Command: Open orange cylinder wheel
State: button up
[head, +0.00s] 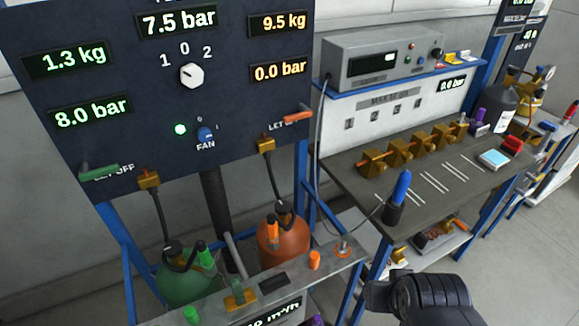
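The orange cylinder (291,241) stands on the low rack under the dark panel, right of the green one. Its orange wheel (272,230) is on top at the left side, upright, with a black hose fitting beside it. How far the wheel is turned cannot be told. The cylinder's lower part is hidden behind the bench front. A dark link of my arm (430,298) shows at the bottom right, well right of and below the cylinder. My gripper's fingers are not in view.
A green cylinder (184,276) with a green wheel (206,258) stands left. A small front bench (325,270) bears an orange knob (314,260). The dark panel (120,110) overhangs the cylinders. A workbench (440,180) with brass blocks and a blue-handled tool (400,187) stands right.

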aim_at(281, 207)
jog(key=i+u, duration=0.15)
jog(key=u, duration=0.2)
jog(key=i+u, duration=0.15)
jog(key=u, duration=0.2)
jog(key=i+u, duration=0.2)
jog(key=u, duration=0.2)
